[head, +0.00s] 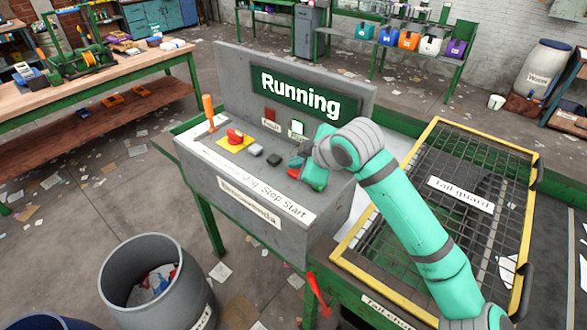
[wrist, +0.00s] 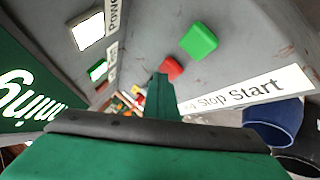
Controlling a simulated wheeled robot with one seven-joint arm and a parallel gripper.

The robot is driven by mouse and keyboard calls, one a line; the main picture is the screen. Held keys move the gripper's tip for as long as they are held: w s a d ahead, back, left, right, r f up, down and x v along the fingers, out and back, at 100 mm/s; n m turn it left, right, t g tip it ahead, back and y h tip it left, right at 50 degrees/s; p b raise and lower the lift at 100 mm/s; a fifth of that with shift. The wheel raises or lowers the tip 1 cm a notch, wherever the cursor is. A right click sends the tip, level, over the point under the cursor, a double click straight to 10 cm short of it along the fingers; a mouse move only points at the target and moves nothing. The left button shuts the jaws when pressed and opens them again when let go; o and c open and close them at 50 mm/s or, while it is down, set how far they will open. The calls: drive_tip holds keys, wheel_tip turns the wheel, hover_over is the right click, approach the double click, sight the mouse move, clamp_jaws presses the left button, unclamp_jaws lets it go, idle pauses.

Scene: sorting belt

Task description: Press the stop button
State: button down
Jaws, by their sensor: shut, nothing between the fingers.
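The control console (head: 215,165) has a row of buttons above a label strip that ends in "Jog Stop Start". Its display (head: 298,95) reads "Running". The red stop button (wrist: 172,68) shows in the wrist view, with the green start button (wrist: 198,41) beside it. In the head view a bit of the red button (head: 293,173) shows beside my gripper (head: 308,178), which hides most of that end. My gripper is shut and empty. Its tip (wrist: 160,84) is right by the red button in the wrist view; I cannot tell if they touch.
A red mushroom button (head: 235,137) on a yellow plate and an orange-handled lever (head: 209,112) stand on the console's left. A yellow-framed mesh guard (head: 440,200) lies right of the console. A grey bin (head: 150,280) stands at the front left.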

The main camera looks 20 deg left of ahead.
sight(296, 173)
drive_tip(key=shift+d+f, duration=0.2)
drive_tip(key=shift+d, duration=0.05)
drive_tip(key=shift+s+a+r, duration=0.1)
drive_tip(key=shift+a, duration=0.05)
drive_tip(key=shift+a+r, duration=0.1)
drive_tip(key=shift+r, duration=0.75)
drive_tip(key=shift+w+r, duration=0.2)
drive_tip(key=shift+r, duration=0.7)
drive_tip(key=shift+s+a+r, duration=0.1)
drive_tip(key=shift+a+r, duration=0.05)
drive_tip(key=shift+r, duration=0.55)
drive_tip(key=shift+d+r, duration=0.3)
drive_tip(key=shift+r, duration=0.6)
